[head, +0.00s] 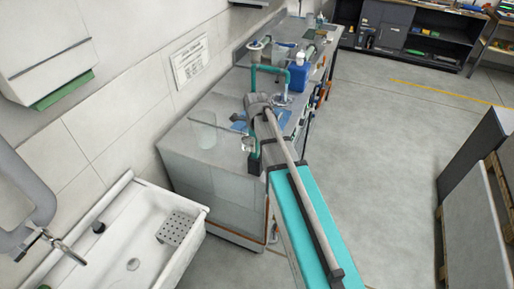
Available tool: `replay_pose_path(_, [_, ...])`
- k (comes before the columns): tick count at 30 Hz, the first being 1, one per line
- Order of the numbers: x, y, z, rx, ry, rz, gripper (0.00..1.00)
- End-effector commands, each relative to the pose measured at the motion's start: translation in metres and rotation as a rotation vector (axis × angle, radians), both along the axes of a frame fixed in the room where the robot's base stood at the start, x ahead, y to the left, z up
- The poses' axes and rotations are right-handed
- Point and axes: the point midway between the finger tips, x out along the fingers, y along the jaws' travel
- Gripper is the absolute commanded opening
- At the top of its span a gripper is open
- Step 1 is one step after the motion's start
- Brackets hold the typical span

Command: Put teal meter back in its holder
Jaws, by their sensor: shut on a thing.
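My arm reaches over the bench, and my gripper (252,143) is at its far end, above the near part of the bench top. The gripper is small and partly hidden by my wrist. It is shut on a narrow upright thing, teal above with a black lower end, which looks like the teal meter (254,163). The meter's holder cannot be made out for certain in the head view. A teal bent pipe or stand (268,69) rises from the bench behind my wrist.
The bench (185,140) bears a clear beaker (204,130) left of my gripper and a blue bottle (297,77) farther back. A white sink (125,235) is at front left. Dark shelves (400,35) stand at the back. The floor to the right is mostly clear.

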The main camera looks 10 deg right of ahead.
Motion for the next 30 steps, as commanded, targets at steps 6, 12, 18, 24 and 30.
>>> replay_pose_path(6, [0.0000, -0.0003, -0.0022, 0.000, 0.000, 0.000, 0.08])
replay_pose_path(12, [0.0000, -0.0005, -0.0025, 0.000, 0.000, -0.001, 0.08])
replay_pose_path(18, [0.0000, -0.0007, -0.0043, 0.000, 0.000, -0.001, 0.80])
replay_pose_path(24, [0.0001, -0.0008, -0.0043, 0.000, 0.000, -0.001, 0.99])
replay_pose_path(30, [-0.0001, -0.0009, -0.0043, 0.000, 0.000, -0.001, 0.99])
